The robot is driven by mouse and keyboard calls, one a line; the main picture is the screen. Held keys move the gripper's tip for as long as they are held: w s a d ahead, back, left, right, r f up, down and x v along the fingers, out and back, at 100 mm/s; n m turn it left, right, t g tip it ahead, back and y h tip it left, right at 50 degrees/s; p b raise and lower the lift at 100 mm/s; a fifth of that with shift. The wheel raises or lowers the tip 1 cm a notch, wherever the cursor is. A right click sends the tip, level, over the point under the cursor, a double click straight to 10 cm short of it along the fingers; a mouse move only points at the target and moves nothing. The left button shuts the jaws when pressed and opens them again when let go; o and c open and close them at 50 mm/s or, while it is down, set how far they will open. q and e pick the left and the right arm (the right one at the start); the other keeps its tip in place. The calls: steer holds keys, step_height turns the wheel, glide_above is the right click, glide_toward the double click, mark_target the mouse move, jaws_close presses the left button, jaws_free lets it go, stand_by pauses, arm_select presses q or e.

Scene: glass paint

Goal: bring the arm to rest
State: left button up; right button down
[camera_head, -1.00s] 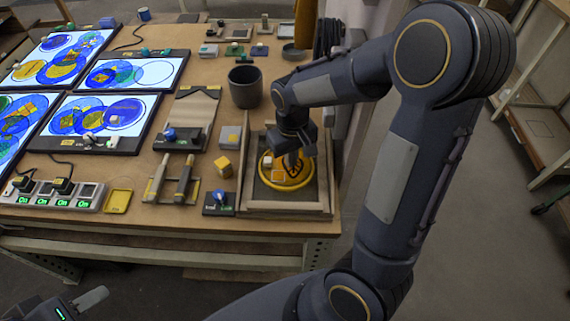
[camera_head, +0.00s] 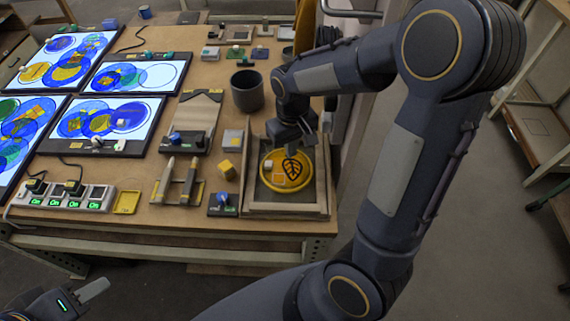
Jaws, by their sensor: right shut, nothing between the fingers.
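My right arm reaches in from the lower right and bends over the table's right end. My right gripper (camera_head: 304,143) is shut and empty, above the back part of a yellow round disc (camera_head: 270,180) with a black leaf drawing. The disc lies in a wooden tray (camera_head: 322,211) at the table's front right corner. My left gripper (camera_head: 88,292) shows only in part at the lower left corner, off the table's front edge, and its jaw opening cannot be made out.
Lit panels with coloured circles (camera_head: 112,118) fill the table's left side. A dark cup (camera_head: 246,90) stands behind the tray. A yellow cube (camera_head: 226,169), a tool rack (camera_head: 176,181) and a power strip (camera_head: 62,197) lie along the front. Open floor (camera_head: 480,250) is at the right.

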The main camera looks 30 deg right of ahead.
steer(key=shift+r+p, duration=0.3)
steer(key=shift+r, duration=0.25)
steer(key=s+a+r+t+y, duration=0.2)
steer(key=s+r, duration=0.3)
steer(key=s, duration=0.3)
steer(key=s+a+r+m+t+y, duration=0.1)
steer(key=s+a+r+t, duration=0.2)
steer(key=s, duration=0.5)
steer(key=shift+a+r+t+y, duration=0.15)
steer(key=shift+r+t+y, duration=0.2)
steer(key=shift+r, duration=0.5)
steer(key=c, duration=2.1)
jaws_free()
steer(key=shift+c, duration=0.2)
